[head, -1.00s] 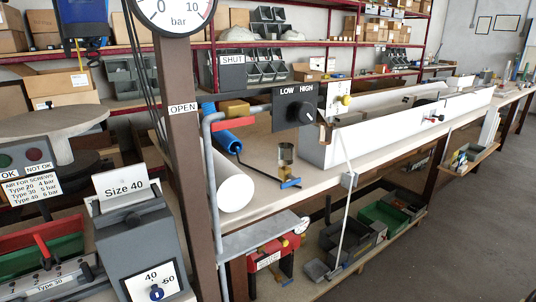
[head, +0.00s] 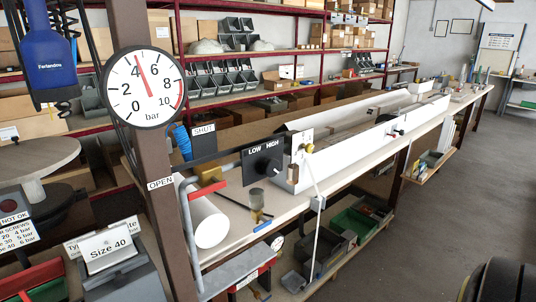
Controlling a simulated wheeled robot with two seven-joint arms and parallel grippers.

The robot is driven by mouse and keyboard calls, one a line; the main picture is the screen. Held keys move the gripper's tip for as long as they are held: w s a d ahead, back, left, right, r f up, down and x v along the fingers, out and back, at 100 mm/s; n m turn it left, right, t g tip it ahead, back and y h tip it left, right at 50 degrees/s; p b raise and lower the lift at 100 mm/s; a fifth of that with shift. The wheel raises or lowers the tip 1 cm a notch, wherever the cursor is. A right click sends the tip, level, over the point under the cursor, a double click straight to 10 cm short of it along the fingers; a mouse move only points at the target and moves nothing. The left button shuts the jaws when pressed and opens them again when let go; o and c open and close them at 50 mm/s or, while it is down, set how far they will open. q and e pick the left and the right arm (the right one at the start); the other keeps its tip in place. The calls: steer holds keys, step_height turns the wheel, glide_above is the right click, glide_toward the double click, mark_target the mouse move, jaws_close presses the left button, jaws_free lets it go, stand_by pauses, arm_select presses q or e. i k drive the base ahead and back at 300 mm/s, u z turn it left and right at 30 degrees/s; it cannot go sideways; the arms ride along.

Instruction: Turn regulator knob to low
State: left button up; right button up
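The regulator knob (head: 261,167) is a small black knob on a dark panel (head: 249,178) marked LOW on the left and HIGH on the right, in the middle of the head view. The exact direction of its pointer is too small to tell. The pressure gauge (head: 144,87) hangs on the brown post at the upper left, and its red needle points between 4 and 6 bar. Neither of my grippers shows in the head view.
A brown post (head: 165,200) with an OPEN label stands left of the panel. A long workbench with a white profile channel (head: 360,150) runs to the back right. Shelves with bins stand behind. The grey floor (head: 425,225) at right is mostly clear; a dark rounded object (head: 500,282) is at the lower right.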

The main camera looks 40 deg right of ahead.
mark_target(271, 166)
steer(key=u, duration=0.95)
steer(key=i, duration=0.15)
steer(key=z, duration=2.5)
